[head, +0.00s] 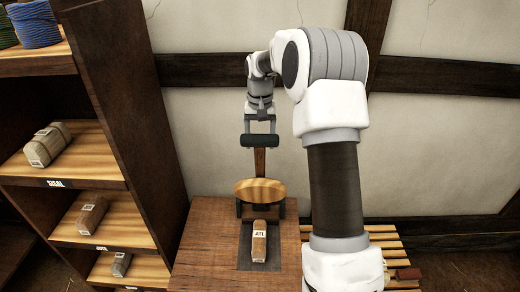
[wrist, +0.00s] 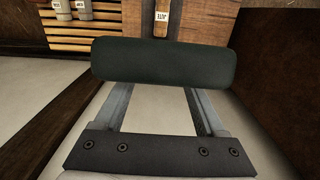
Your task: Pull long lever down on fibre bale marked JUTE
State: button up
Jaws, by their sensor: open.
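The long lever (head: 260,162) is a brown wooden bar that stands upright against the pale wall behind the bench. A dark cylindrical crossbar (head: 259,140) lies across its top; it fills the middle of the wrist view (wrist: 165,62). My gripper (head: 259,127) is open directly above the crossbar, its two fingers reaching down to it. In the wrist view the crossbar hides the fingertips, and I cannot tell whether they touch it. Below the lever is a rounded wooden press plate (head: 260,191). The tan bale (head: 259,245), labelled JUTE, lies beneath and in front of it, on a dark plate.
A tall brown shelf (head: 125,110) stands close on the left, with labelled bales and rope coils. The wooden bench (head: 205,250) bears the press. A slatted rack (head: 385,237) is at the lower right, partly behind my arm. The wall right of my arm is clear.

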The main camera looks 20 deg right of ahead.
aim_at(260, 167)
jog(key=shift+f, duration=1.65)
grip_shut()
